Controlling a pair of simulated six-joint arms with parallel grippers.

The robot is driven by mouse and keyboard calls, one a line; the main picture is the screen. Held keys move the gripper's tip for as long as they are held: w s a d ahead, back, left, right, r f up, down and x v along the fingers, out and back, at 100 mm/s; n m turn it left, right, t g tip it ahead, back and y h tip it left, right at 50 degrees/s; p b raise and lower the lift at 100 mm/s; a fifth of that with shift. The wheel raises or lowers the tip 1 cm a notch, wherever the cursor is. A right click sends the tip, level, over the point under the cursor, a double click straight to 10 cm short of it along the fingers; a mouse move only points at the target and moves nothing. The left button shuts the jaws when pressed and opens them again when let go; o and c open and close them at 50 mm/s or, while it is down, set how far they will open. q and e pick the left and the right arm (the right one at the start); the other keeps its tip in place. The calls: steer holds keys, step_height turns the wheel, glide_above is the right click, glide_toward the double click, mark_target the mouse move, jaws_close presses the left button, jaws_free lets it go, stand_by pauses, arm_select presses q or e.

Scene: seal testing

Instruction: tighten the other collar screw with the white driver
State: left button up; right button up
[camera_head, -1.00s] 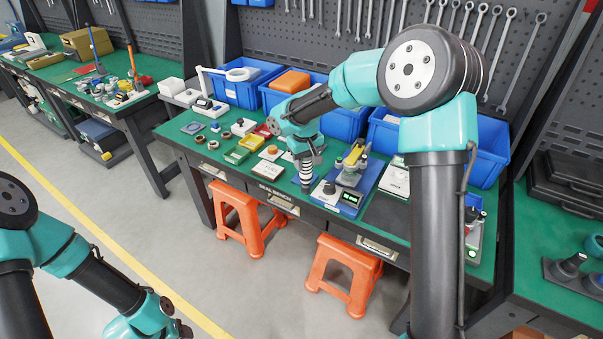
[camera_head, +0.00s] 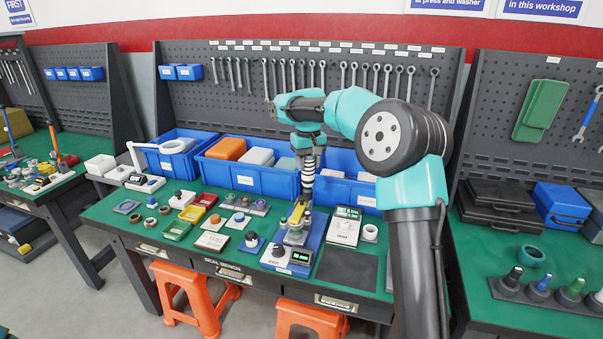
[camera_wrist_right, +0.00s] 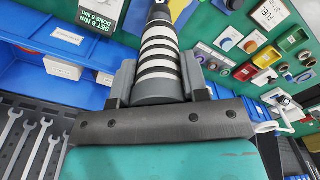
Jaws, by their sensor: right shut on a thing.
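My right gripper (camera_head: 308,148) is shut on the black-and-white banded driver (camera_head: 308,170), which points down. In the right wrist view the driver (camera_wrist_right: 160,62) sits between the two jaws of my right gripper (camera_wrist_right: 160,84). In the head view the driver's lower end is at or just above the blue-based test fixture (camera_head: 309,240) with a yellow part (camera_head: 298,212) on it. I cannot tell whether the tip touches anything. The collar screws are too small to make out. My left gripper is out of view.
Blue bins (camera_head: 248,178) stand along the back of the bench, close behind the driver. A white device with a green display (camera_head: 345,226) stands right of the fixture. Small parts and labelled pads, such as the FUEL pad (camera_head: 212,241), lie to the left. A dark mat (camera_head: 346,270) is bare.

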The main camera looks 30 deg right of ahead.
mark_target(307, 185)
steer(key=shift+f, duration=0.1)
stand_by(0.3)
steer(key=shift+f, duration=4.05)
stand_by(3.6)
